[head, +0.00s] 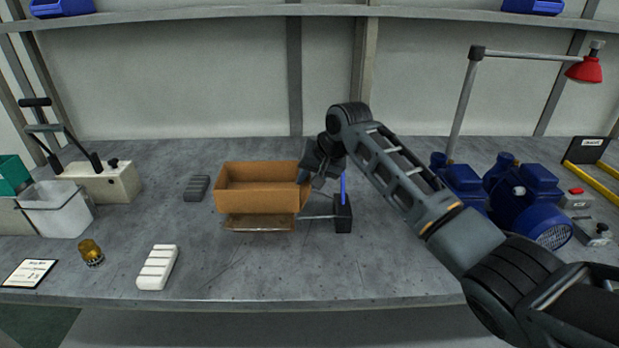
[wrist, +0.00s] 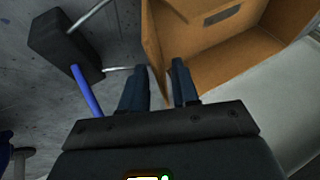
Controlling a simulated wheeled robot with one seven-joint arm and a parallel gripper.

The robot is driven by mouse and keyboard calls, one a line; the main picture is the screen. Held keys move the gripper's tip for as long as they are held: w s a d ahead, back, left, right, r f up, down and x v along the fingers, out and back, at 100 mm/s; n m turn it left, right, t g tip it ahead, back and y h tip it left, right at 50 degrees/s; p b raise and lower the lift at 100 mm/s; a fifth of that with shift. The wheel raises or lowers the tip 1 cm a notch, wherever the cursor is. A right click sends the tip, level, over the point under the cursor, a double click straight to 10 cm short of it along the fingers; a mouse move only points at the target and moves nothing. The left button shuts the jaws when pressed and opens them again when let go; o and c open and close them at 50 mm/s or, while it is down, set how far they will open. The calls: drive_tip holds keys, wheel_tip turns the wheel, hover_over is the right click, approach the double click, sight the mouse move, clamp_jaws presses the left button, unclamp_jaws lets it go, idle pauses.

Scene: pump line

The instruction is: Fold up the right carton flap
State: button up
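An open brown carton (head: 262,197) stands on the bench, left of centre in the head view. Its front flap (head: 258,222) hangs outward and low. My gripper (head: 304,178) is at the carton's right side, covering part of it. In the wrist view my gripper (wrist: 158,80) has its two dark fingers apart, with the edge of an upright cardboard panel (wrist: 153,45) at the carton's right side showing between them. I cannot tell whether this panel is the right flap or the wall, or whether either finger touches it. The carton's inside (wrist: 215,62) is beside the right finger.
A black block (head: 343,218) with a blue lever (head: 343,188) and metal rods stands close right of the carton. Blue pumps (head: 525,197) are further right. A grey ribbed block (head: 197,188) and a white one (head: 157,268) are left. Bench front centre is clear.

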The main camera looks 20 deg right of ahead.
drive_tip(key=shift+f, duration=0.1)
drive_tip(key=shift+c, duration=0.4)
clamp_jaws()
drive_tip(key=shift+a, duration=0.1)
drive_tip(key=shift+w+a+r+h+p, duration=0.1)
drive_tip(key=shift+a+r+h+p, duration=0.45)
drive_tip(key=shift+p, duration=0.45)
drive_tip(key=shift+w+a+f+n+g+h+p, duration=0.15)
drive_tip(key=shift+g+h+p, duration=0.15)
drive_tip(key=shift+h, duration=0.15)
drive_tip(key=shift+a+f+n+g+h+p, duration=0.1)
drive_tip(key=shift+a+n+g+h+p, duration=0.1)
drive_tip(key=shift+h+p, duration=0.15)
drive_tip(key=shift+w+a+h, duration=0.1)
drive_tip(key=shift+h, duration=0.65)
drive_tip(key=shift+o, duration=0.4)
unclamp_jaws()
